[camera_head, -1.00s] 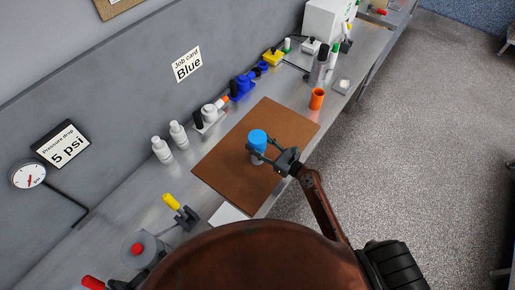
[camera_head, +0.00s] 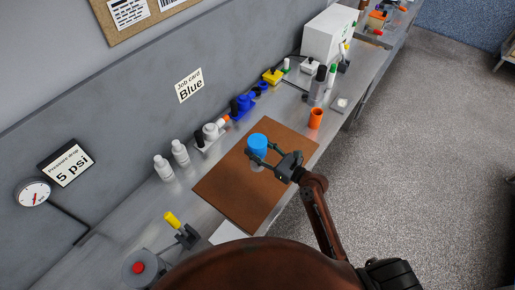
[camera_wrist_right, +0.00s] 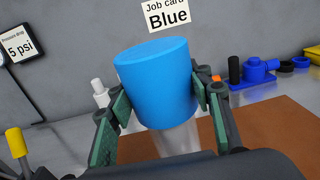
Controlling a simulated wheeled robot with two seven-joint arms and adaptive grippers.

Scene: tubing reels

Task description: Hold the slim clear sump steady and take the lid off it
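The slim clear sump (camera_head: 257,166) stands on the brown mat (camera_head: 228,194) with a wide blue lid (camera_head: 258,142) on top. In the right wrist view the blue lid (camera_wrist_right: 158,85) fills the middle, and part of the clear body (camera_wrist_right: 177,142) shows below it. My right gripper (camera_head: 263,155) reaches in from the right. In the wrist view its green-padded fingers (camera_wrist_right: 160,100) lie against both sides of the lid. My left gripper is in neither current view.
White bottles (camera_head: 163,168), a white-and-blue row of fittings (camera_head: 241,106) and an orange cup (camera_head: 316,118) stand around the mat. A yellow-handled tool (camera_head: 178,225) and a red-knobbed device (camera_head: 138,268) are at lower left. The mat's front part is clear.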

